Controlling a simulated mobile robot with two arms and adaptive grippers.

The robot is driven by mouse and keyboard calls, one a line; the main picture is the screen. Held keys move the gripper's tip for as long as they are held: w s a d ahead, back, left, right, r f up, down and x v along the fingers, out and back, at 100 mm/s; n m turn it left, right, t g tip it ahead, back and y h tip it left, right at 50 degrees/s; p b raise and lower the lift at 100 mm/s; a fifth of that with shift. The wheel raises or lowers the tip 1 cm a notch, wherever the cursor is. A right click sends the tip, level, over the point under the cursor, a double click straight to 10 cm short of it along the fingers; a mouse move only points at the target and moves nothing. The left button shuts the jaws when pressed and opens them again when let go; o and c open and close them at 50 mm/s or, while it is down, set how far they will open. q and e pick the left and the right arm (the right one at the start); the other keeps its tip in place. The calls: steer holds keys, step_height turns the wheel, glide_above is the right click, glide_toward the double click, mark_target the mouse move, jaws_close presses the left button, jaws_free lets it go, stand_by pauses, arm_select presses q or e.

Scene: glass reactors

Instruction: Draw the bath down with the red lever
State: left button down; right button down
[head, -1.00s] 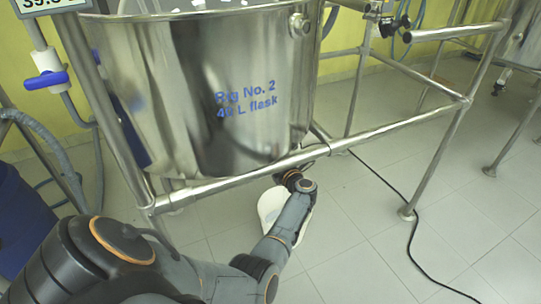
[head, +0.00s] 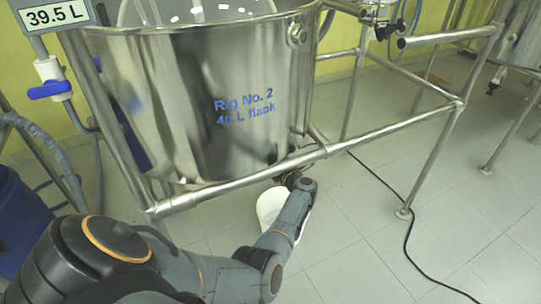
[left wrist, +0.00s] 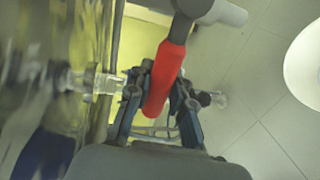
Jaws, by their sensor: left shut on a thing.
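The steel bath (head: 200,100), lettered "Rig No. 2 40 L flask", stands in a pipe frame. The red lever (left wrist: 168,75) shows in the left wrist view, with a grey joint at its upper end. My left gripper (left wrist: 160,92) is shut on the red lever, one finger on each side of it. In the head view my left arm reaches low to the bath's underside; the fingertips and the lever cannot be made out there. My right gripper is not in view.
A white bucket (head: 267,206) stands on the floor beside my left wrist. A display (head: 58,15) reads 39.5 L, above a blue-handled valve (head: 48,87). A frame rail (head: 235,183) crosses above my wrist. A black cable (head: 410,235) lies on the tiled floor.

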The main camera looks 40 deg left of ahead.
arm_select(q)
steer(key=c, duration=1.2)
jaws_free()
steer(key=shift+d, duration=0.1)
steer(key=shift+o, duration=0.2)
